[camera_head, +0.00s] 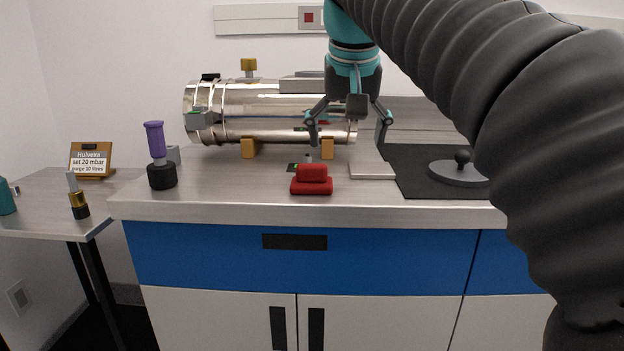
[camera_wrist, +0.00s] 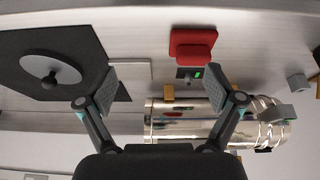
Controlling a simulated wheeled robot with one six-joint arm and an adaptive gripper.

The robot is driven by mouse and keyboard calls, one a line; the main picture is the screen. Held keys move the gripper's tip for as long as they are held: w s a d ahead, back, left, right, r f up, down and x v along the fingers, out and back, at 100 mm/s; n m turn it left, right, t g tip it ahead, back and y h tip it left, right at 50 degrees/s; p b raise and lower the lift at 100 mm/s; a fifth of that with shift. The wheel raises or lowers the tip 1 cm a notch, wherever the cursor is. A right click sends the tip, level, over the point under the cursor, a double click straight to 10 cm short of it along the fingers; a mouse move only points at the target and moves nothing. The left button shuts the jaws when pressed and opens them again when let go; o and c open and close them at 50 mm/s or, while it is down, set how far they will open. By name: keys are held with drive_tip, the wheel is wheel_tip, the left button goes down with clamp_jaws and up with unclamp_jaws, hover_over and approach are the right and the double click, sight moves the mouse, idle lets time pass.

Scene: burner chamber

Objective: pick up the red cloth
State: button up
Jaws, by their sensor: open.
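The red cloth (camera_head: 312,181) is a small folded stack lying on the counter near its front edge, in the middle of the head view. It also shows at the top of the wrist view (camera_wrist: 191,46), lying flat and apart from the fingers. My gripper (camera_head: 348,132) is open and empty, pointing down above the counter, behind and a little to the right of the cloth. In the wrist view the two fingers of my gripper (camera_wrist: 172,95) are spread wide with nothing between them touching.
A shiny metal cylinder (camera_head: 245,108) on yellow blocks stands behind the cloth. A purple-topped tool (camera_head: 155,140) stands to the left. A black mat (camera_head: 420,182) with a grey knobbed disc (camera_head: 455,175) lies to the right. The counter (camera_head: 240,195) is bare left of the cloth.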

approach(311, 165)
wheel_tip(311, 165, up, 3)
drive_tip(key=x, duration=0.8)
drive_tip(key=shift+s+a+f, duration=0.15)
drive_tip(key=shift+a, duration=0.15)
drive_tip(key=f, duration=0.2)
drive_tip(key=w+f, duration=0.1)
drive_tip(key=f, duration=0.1)
drive_tip(key=shift+d, duration=0.4)
drive_tip(key=shift+w+f, duration=0.25)
drive_tip(key=shift+f, duration=0.35)
drive_tip(key=c, duration=1.2)
